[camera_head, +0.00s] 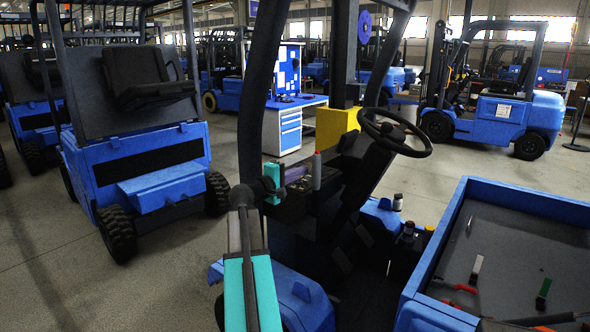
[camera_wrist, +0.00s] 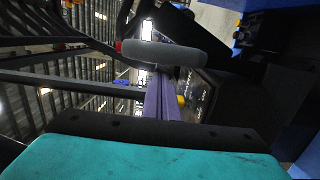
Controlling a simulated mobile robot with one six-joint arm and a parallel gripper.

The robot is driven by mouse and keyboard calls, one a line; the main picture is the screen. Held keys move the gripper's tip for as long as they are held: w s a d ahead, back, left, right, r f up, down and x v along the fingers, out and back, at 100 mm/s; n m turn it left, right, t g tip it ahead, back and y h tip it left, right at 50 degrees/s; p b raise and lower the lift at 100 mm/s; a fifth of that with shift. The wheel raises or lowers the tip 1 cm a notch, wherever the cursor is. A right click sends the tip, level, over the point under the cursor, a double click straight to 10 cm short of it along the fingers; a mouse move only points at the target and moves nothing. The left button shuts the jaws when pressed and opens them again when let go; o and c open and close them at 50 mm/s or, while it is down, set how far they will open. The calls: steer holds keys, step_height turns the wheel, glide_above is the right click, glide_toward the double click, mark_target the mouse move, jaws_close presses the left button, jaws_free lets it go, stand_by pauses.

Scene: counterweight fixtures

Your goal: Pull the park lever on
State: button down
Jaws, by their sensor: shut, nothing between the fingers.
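The park lever appears to be the grey handle with a red tip (camera_head: 316,172), standing upright on the dark console beside the steering column. In the wrist view the grey handle (camera_wrist: 165,53) lies across the picture, just past the fingertips. My gripper (camera_head: 304,170) is left of the handle, its purple fingers pointing at it. In the wrist view my gripper (camera_wrist: 162,78) has its purple fingers together with nothing between them. The fingertips are very near the handle; I cannot tell whether they touch it. The lever's lower part is partly hidden by the console.
The steering wheel (camera_head: 395,132) and its column stand right of the lever. A blue-rimmed tray (camera_head: 520,203) with tools is at the right. Another forklift (camera_head: 140,150) stands at the left, with open floor between.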

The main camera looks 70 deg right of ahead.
steer(key=shift+s, duration=0.5)
steer(key=shift+s+a, duration=0.1)
steer(key=shift+s, duration=0.05)
